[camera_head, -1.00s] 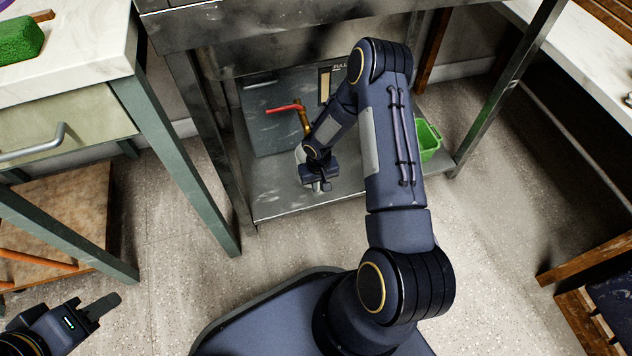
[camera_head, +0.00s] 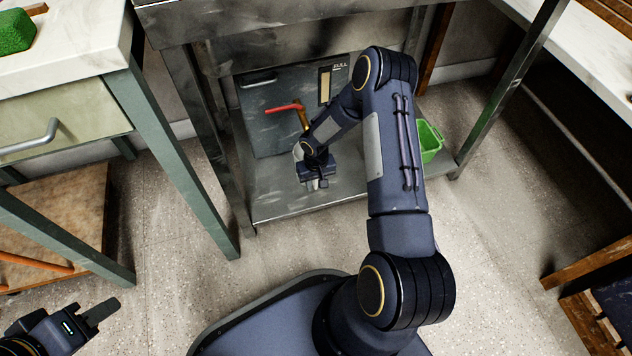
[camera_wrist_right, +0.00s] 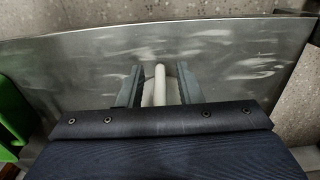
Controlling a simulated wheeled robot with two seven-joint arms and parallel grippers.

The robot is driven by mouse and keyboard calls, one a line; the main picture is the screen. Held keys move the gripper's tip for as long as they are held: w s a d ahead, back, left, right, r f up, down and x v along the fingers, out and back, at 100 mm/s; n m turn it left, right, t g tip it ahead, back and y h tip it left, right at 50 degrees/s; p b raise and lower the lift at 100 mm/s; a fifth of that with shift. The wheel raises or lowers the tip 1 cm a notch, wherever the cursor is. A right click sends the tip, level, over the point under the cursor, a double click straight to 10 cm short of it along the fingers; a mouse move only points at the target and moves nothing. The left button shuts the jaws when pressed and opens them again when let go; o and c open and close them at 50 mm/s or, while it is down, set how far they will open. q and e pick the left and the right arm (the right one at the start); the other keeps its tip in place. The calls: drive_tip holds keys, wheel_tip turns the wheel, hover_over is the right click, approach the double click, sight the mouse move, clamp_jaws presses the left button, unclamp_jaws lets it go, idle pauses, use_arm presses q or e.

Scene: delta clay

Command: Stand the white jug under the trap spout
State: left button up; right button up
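The grey trap box (camera_head: 283,133) stands on the low metal shelf, with a FULL gauge on its front. Its brass spout (camera_head: 303,119) has a red lever (camera_head: 283,107). Part of the white jug (camera_head: 297,152) shows just below the spout, mostly hidden behind my right gripper (camera_head: 319,184). In the right wrist view, a white upright bar (camera_wrist_right: 160,84), seemingly the jug's handle, lies between the two fingers of the right gripper (camera_wrist_right: 159,75), with gaps on both sides. My left gripper (camera_head: 102,311) is low at the left, empty, its opening unclear.
A green bin (camera_head: 428,141) stands at the shelf's right end and also shows in the right wrist view (camera_wrist_right: 14,110). The metal table's legs (camera_head: 208,150) frame the shelf. The shelf front (camera_head: 345,188) is bare. A counter with a green sponge (camera_head: 14,31) is at left.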

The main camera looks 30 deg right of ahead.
wheel_tip(320, 180, up, 11)
drive_tip(key=p, duration=0.5)
drive_tip(key=shift+r, duration=0.6)
